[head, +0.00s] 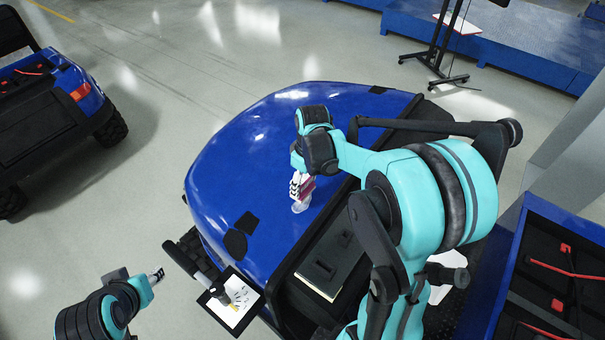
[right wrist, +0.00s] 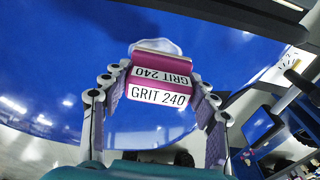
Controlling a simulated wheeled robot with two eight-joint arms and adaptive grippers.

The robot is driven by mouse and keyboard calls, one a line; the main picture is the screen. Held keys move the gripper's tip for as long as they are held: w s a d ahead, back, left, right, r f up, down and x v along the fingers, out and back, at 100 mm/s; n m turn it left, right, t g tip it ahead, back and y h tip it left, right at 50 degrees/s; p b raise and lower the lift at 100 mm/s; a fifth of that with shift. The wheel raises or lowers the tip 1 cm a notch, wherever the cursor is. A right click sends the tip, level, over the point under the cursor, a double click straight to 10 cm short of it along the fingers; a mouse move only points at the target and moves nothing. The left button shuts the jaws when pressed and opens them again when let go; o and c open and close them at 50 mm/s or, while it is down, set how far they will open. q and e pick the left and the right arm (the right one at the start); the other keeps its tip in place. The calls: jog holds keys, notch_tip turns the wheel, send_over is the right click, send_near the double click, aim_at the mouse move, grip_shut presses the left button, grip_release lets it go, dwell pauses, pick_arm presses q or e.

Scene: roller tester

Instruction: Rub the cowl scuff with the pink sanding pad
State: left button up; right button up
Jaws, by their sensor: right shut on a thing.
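My right gripper (head: 302,187) is shut on the pink sanding pad (right wrist: 160,82), which carries "GRIT 240" labels. The pad also shows as a small pink and white block in the head view (head: 308,184). A whitish scuff (head: 300,207) lies on the glossy blue cowl (head: 255,140), right at the pad's lower end. In the right wrist view the scuff (right wrist: 158,46) shows just beyond the pad's far edge. I cannot tell whether the pad touches the cowl. My left gripper (head: 155,276) is over the floor at the lower left, away from the cowl; its jaw opening is unclear.
A panel with a white sheet (head: 233,303) is at the cowl's front corner. A dark box (head: 332,258) lies beside the cowl. Another blue vehicle (head: 45,110) stands at the left. A black stand (head: 437,55) is at the back.

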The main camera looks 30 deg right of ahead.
jog(key=shift+w+f+b, duration=0.2)
jog(key=shift+f+b, duration=0.2)
jog(key=shift+f, duration=0.35)
notch_tip(320, 180, down, 5)
jog(key=b, duration=0.3)
jog(key=shift+b, duration=0.3)
jog(key=shift+w+d, duration=0.35)
jog(key=shift+d, duration=0.4)
jog(key=shift+w+d, duration=0.35)
jog(key=shift+d, duration=0.4)
jog(key=shift+f+b, duration=0.35)
jog(key=shift+b, duration=0.2)
jog(key=shift+s+a, duration=0.1)
